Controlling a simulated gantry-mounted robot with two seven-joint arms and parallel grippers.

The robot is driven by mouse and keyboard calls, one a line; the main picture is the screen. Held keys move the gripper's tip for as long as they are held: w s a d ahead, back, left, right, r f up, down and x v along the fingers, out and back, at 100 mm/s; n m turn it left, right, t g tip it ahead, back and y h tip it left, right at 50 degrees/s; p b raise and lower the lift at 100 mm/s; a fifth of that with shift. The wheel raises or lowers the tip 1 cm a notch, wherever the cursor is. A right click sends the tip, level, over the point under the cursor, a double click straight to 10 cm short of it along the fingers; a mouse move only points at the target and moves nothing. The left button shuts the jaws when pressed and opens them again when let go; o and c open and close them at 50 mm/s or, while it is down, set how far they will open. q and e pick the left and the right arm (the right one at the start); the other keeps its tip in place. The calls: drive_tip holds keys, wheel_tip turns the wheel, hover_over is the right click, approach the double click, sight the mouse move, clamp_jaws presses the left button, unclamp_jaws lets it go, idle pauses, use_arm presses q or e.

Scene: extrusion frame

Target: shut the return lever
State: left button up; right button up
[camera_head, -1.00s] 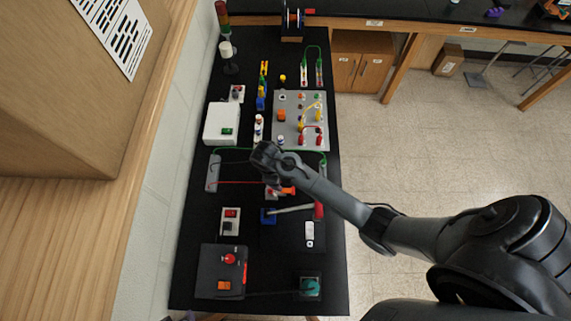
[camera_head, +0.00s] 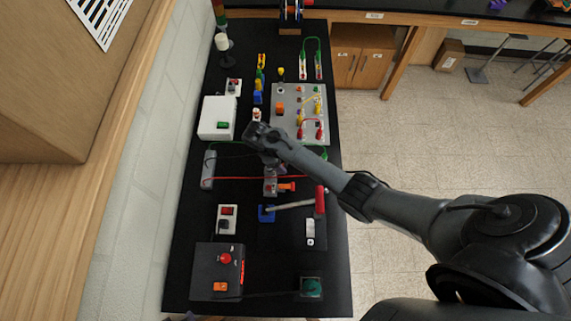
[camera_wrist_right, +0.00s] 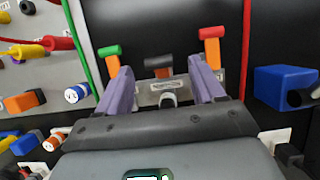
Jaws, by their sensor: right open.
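A small grey lever block (camera_head: 270,186) stands mid-table, with an orange lever (camera_head: 287,186) showing at its right. In the right wrist view, the pale block (camera_wrist_right: 165,95) carries a green-topped handle (camera_wrist_right: 110,62) at left, a black-topped handle (camera_wrist_right: 158,66) in the middle and a red-topped handle (camera_wrist_right: 210,48) at right, all with orange parts. No readable label tells which is the return lever. My right gripper (camera_wrist_right: 163,80) is open, its purple fingers spread towards the outer handles, with the black-topped handle between them. In the head view my wrist (camera_head: 262,140) hides part of the area. My left gripper is not in view.
A blue block (camera_head: 267,213) with a red-gripped lever (camera_head: 319,203) stands on the near side. A grey panel (camera_head: 290,90) with plugs and cables lies beyond. Red and green wires run close to the block. A white box (camera_head: 216,117) stands at left.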

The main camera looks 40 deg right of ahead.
drive_tip(key=shift+b+x, duration=1.15)
drive_tip(key=shift+x, duration=0.85)
drive_tip(key=shift+c, duration=0.2)
drive_tip(key=c, duration=0.9)
drive_tip(key=shift+s, duration=0.1)
